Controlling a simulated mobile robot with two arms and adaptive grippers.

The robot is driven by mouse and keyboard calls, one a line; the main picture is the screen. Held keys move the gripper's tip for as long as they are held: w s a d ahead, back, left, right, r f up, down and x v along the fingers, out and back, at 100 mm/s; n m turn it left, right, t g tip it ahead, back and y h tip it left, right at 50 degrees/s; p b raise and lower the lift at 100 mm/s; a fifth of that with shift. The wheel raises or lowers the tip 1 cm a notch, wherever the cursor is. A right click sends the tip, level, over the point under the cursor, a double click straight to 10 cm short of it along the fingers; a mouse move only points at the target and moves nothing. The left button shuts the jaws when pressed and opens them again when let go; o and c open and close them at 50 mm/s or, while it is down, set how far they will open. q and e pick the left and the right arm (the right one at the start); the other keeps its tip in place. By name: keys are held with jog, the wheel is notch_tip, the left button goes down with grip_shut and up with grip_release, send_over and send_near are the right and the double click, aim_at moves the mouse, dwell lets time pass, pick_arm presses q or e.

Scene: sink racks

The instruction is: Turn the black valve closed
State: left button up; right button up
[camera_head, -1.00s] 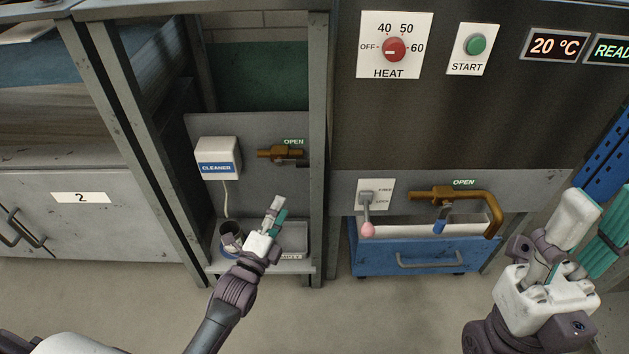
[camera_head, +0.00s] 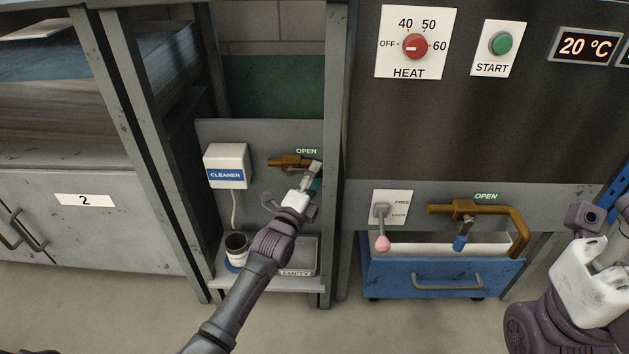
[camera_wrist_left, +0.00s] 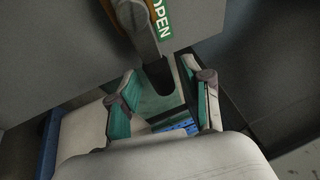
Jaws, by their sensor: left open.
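The valve with the black handle has a brass body (camera_head: 288,161) on the grey panel, under a green OPEN label (camera_head: 306,151). In the head view my left gripper (camera_head: 316,173) covers most of its handle. In the left wrist view the black-tipped handle (camera_wrist_left: 157,74) reaches down between the two spread fingers of my left gripper (camera_wrist_left: 166,92), which is open. I see no clear grip on it. My right gripper (camera_head: 604,240) is at the right edge, away from the valve; its fingers are partly cut off.
A cleaner dispenser (camera_head: 226,166) hangs left of the valve, with a cup (camera_head: 236,246) below. A tray (camera_head: 296,270) lies under my left arm. A grey post (camera_head: 336,200) stands close right of the valve. Further right are a pink-knobbed lever (camera_head: 382,242) and a blue-handled valve (camera_head: 461,242).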

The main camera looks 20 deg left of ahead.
pick_arm(q)
grip_shut()
dwell(0.3)
